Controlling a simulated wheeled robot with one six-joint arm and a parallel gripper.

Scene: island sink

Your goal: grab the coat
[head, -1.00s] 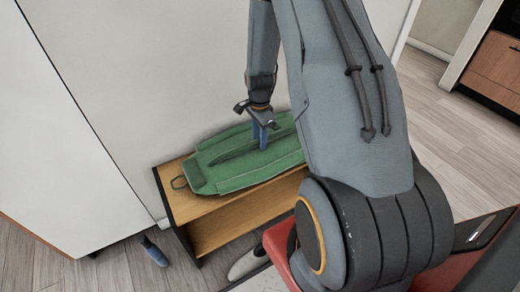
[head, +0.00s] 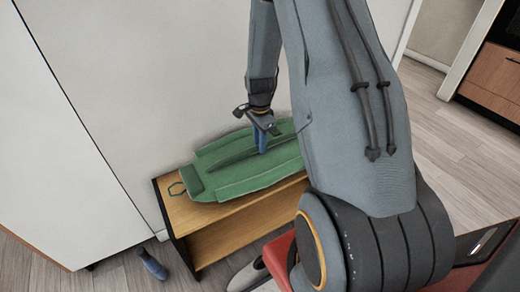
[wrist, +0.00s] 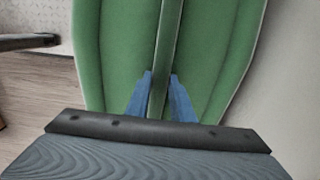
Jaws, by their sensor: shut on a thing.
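The green coat (head: 245,177) lies folded flat over the wooden bench in the head view, with a small loop at its left end. My gripper (head: 262,142) is above its middle, pointing down, with its blue fingers on the raised strip along the coat. In the wrist view the coat (wrist: 115,60) fills the middle, and the fingers of my gripper (wrist: 158,98) sit on both sides of the narrow green strip, shut on it. The right end of the coat is hidden behind my arm in the head view.
The wooden bench (head: 215,215) stands against the white wall, with an open shelf below. A blue shoe (head: 152,264) and a pale shoe (head: 246,276) are on the floor. A tall white cabinet (head: 65,150) is at the left. Open floor lies at the right.

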